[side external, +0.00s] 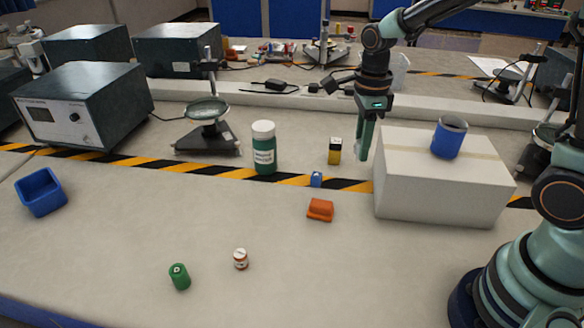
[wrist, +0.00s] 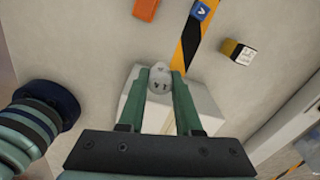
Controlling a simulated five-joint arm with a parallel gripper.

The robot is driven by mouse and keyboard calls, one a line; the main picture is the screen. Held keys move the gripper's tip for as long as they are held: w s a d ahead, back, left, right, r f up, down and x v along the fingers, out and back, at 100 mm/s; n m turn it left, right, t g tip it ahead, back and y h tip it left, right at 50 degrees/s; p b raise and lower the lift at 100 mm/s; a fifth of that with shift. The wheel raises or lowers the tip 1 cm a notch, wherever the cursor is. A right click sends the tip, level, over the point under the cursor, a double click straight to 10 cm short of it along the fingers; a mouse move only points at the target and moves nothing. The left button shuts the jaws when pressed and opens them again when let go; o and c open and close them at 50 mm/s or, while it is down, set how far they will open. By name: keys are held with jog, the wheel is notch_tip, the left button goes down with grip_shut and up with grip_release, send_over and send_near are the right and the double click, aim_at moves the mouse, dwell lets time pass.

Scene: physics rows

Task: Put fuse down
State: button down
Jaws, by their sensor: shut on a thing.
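My gripper (side external: 363,152) points down just left of the large white box in the side view. In the wrist view, my gripper (wrist: 159,78) is shut on a pale, round-ended thing with dark marks, which I take to be the fuse (wrist: 160,80). Its far end and length are hidden by the viewing angle. In the side view, the fingers largely hide it. The fuse appears held above the bench, apart from its surface.
The white box (side external: 440,195) carries a blue cup (side external: 449,138). A blue bin (side external: 41,192) sits far left. The front bench is mostly clear.

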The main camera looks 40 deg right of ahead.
notch_tip(320, 180, up, 6)
jog(key=shift+r, duration=0.25)
jog(key=shift+r+n, duration=0.3)
jog(key=shift+r, duration=0.15)
jog(key=n, duration=0.3)
jog(key=s+n, duration=0.1)
jog(key=n, duration=0.1)
jog(key=shift+f+n, duration=0.3)
jog(key=shift+f, duration=0.05)
jog(key=n, duration=0.8)
jog(key=w+n, duration=0.1)
jog(key=n, duration=0.3)
jog(key=shift+r, duration=0.4)
jog(key=shift+w+f, duration=0.1)
notch_tip(320, 180, down, 20)
jog(key=shift+r, duration=0.2)
jog(key=shift+f, duration=0.1)
